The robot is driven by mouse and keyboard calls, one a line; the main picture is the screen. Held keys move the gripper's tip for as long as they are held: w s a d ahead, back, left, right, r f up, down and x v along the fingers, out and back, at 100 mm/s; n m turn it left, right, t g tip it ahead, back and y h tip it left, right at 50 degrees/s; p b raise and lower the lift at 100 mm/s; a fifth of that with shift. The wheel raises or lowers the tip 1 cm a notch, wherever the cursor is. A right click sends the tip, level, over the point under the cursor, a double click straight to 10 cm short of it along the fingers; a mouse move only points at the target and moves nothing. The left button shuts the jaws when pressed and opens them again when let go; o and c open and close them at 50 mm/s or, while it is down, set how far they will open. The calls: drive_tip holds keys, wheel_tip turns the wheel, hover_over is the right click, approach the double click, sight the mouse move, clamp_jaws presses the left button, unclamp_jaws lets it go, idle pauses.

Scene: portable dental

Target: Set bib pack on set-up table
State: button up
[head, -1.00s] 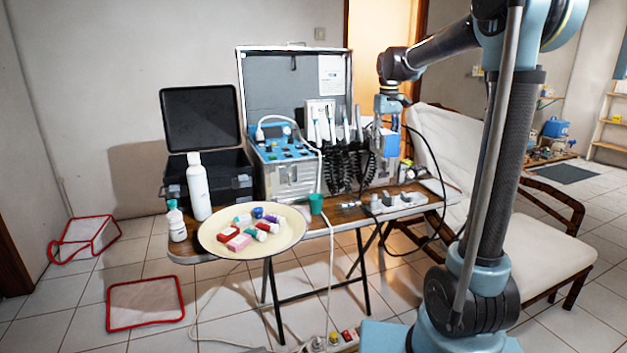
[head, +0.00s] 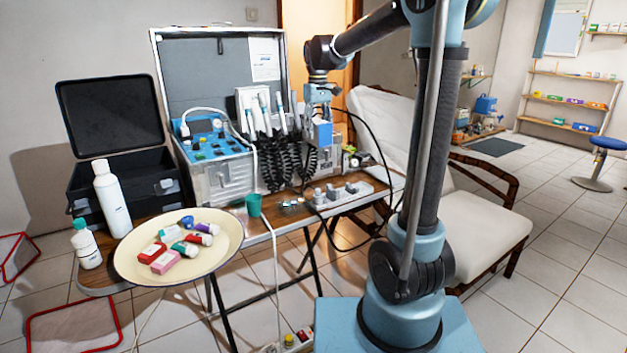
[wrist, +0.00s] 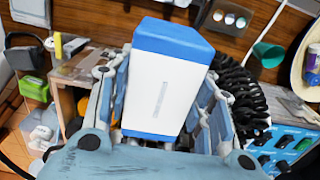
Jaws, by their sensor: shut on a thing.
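My gripper (head: 321,112) is shut on a white box with blue ends, which looks like the bib pack (head: 323,133). In the wrist view my gripper's fingers (wrist: 165,110) flank the pack (wrist: 165,88), with its white face and blue top end showing. In the head view the pack is above the right part of a folding wooden table (head: 262,236), in front of the open case's right edge. I cannot tell its exact height or whether anything touches it from below. No other set-up table is clearly identifiable.
The table is crowded: a cream tray (head: 133,262) of small packs, white bottles (head: 112,198), a black case (head: 110,118), a dental unit (head: 215,170), a green cup (head: 254,205) and a grey holder (head: 340,194). A padded bench (head: 470,215) stands right.

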wheel_tip(320, 180, down, 19)
drive_tip(key=shift+s+r, duration=0.1)
idle(0.5)
drive_tip(key=o, duration=1.1)
